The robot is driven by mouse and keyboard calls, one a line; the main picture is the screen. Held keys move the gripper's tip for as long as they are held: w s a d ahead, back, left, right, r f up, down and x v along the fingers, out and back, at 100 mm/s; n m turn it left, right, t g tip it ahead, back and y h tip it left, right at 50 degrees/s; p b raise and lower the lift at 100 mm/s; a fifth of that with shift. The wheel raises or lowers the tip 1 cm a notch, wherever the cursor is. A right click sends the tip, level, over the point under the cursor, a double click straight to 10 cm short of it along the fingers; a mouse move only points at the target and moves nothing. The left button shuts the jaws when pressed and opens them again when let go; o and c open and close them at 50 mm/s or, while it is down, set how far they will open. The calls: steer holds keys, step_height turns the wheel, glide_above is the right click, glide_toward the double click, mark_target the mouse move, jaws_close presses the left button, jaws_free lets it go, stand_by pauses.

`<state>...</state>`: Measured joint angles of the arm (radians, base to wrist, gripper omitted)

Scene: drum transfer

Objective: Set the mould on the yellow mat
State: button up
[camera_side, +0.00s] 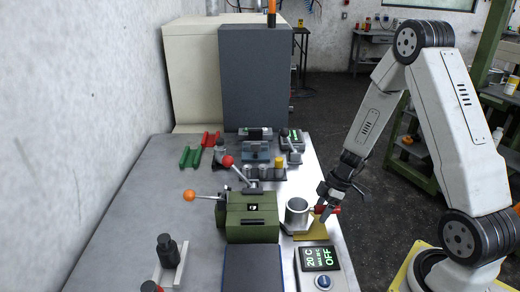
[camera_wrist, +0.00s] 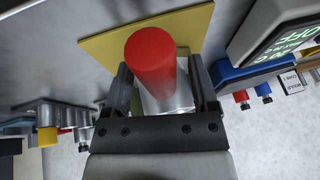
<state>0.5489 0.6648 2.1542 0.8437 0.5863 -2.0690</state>
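The mould (camera_side: 297,213) is a grey metal cup with a red handle, upright at the left part of the yellow mat (camera_side: 309,231). It appears to rest there, though its base is partly hidden. My gripper (camera_side: 326,207) is at the handle, right of the cup. In the wrist view the red handle end (camera_wrist: 150,62) and shiny metal (camera_wrist: 182,90) lie between my fingers (camera_wrist: 161,75). A green gap shows beside the left finger, so the fingers look apart around the handle. The mat also shows behind them (camera_wrist: 100,48).
A green machine (camera_side: 252,216) with an orange-knobbed lever stands close left of the mould. A control box (camera_side: 320,258) reading OFF sits just in front of the mat. Fixtures (camera_side: 262,150) stand behind. The left of the grey table (camera_side: 130,215) is largely clear.

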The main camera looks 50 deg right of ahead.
steer(key=shift+r, duration=0.15)
steer(key=v, duration=1.2)
stand_by(0.7)
steer(key=shift+a+m+g+h, duration=0.3)
steer(key=shift+a+m, duration=0.2)
steer(key=shift+a, duration=0.45)
steer(key=s+a+m+t+h, duration=0.1)
steer(key=a+m+h, duration=0.3)
steer(key=a, duration=1)
steer(key=shift+s+r+m, duration=0.3)
steer(key=shift+s+m, duration=0.55)
steer(key=shift+m, duration=0.95)
